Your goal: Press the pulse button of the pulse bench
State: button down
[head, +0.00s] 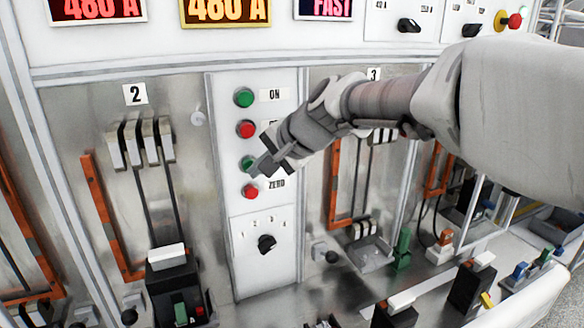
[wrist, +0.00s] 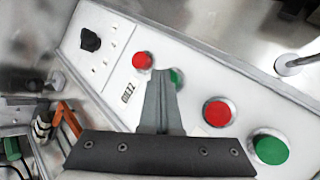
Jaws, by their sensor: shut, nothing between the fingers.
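The bench's button panel (head: 270,130) carries a column of buttons: a green one (head: 243,97) labelled ON, a red one (head: 246,129), a second green one (head: 246,162), and a red one (head: 250,191) labelled ZERO. The labels of the middle two are hidden behind my gripper (head: 257,168). Its shut, empty fingertips are at the lower green button and partly cover it. In the wrist view the closed fingers (wrist: 160,78) hide part of that green button (wrist: 177,79), with the ZERO button (wrist: 142,61) beside them. I cannot tell whether the tips touch it.
A black selector knob (head: 267,243) sits below the buttons. Bay 2's copper bar (head: 110,215) and a black breaker (head: 172,285) stand left. Bay 3's orange bar (head: 334,165) is right. Displays (head: 225,11) run above; the ledge below holds several devices.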

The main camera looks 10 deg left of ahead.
jog(key=shift+s+d+b, duration=0.3)
jog(key=shift+s+d, duration=0.1)
jog(key=shift+s, duration=0.2)
jog(key=s+d, duration=0.1)
jog(key=s+b, duration=0.1)
jog(key=s, duration=0.1)
jog(key=s+d+b, duration=0.1)
jog(key=shift+s+d, duration=0.15)
jog(key=shift+d, duration=0.15)
dwell(0.5)
jog(key=s+d+f+n+h, duration=0.1)
jog(key=s+d+f+h, duration=0.1)
jog(key=s+d+f, duration=0.2)
jog(key=s+d+f+n+h, duration=0.2)
jog(key=s+d, duration=0.6)
jog(key=d, duration=0.5)
jog(key=s+d+f+n+h, duration=0.1)
jog(key=s+d+f+h, duration=0.3)
jog(key=s+d+f, duration=0.2)
jog(key=shift+d+f+n, duration=0.3)
jog(key=shift+d+n, duration=0.1)
jog(key=shift+d, duration=0.75)
